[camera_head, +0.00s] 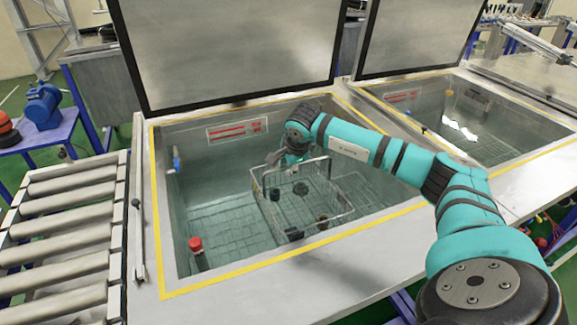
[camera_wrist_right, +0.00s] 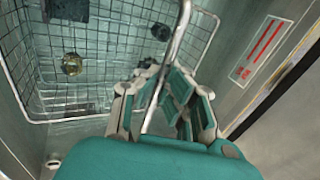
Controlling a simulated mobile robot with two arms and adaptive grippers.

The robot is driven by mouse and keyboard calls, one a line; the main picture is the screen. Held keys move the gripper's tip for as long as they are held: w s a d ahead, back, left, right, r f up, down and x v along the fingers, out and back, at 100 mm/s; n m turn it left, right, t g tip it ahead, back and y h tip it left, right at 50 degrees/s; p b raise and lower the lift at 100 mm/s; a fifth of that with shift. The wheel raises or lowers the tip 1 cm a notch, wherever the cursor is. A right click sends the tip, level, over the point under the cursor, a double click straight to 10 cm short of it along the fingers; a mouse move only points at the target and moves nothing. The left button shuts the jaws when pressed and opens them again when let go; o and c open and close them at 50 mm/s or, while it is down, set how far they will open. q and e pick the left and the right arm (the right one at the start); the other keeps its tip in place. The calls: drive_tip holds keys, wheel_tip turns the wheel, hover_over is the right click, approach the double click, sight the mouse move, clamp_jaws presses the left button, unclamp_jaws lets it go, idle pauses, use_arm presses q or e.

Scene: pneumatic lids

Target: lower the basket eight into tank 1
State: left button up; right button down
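The wire basket (camera_head: 300,201) is inside the near open tank (camera_head: 215,270), in its right half, with a few dark parts in it. I cannot tell whether it touches the tank floor. My right gripper (camera_head: 276,158) is at the top of the basket's handle. In the right wrist view the handle rod (camera_wrist_right: 178,45) runs between the fingers of the right gripper (camera_wrist_right: 165,105), which look closed around it. The tank's lid (camera_head: 230,50) stands open. My left gripper is not in view.
A roller conveyor (camera_head: 65,235) lies left of the tank. A second open tank (camera_head: 480,120) with its own raised lid (camera_head: 420,35) is at the right. A red-capped part (camera_head: 196,245) stands in the near tank's front left corner.

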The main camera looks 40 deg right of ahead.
drive_tip(key=shift+w+f+b, duration=0.1)
drive_tip(key=shift+f+b, duration=1.75)
drive_tip(key=shift+f, duration=0.55)
drive_tip(key=shift+f+b, duration=0.45)
drive_tip(key=shift+f, duration=0.15)
drive_tip(key=c, duration=1.4)
unclamp_jaws()
drive_tip(key=w+r+p+v, duration=0.1)
drive_tip(key=p+v, duration=0.3)
drive_tip(key=v, duration=0.7)
drive_tip(key=w+d+r+p+v, duration=0.1)
drive_tip(key=w+p+v, duration=0.2)
drive_tip(key=v, duration=0.9)
drive_tip(key=shift+d+p, duration=0.25)
drive_tip(key=shift+p, duration=0.8)
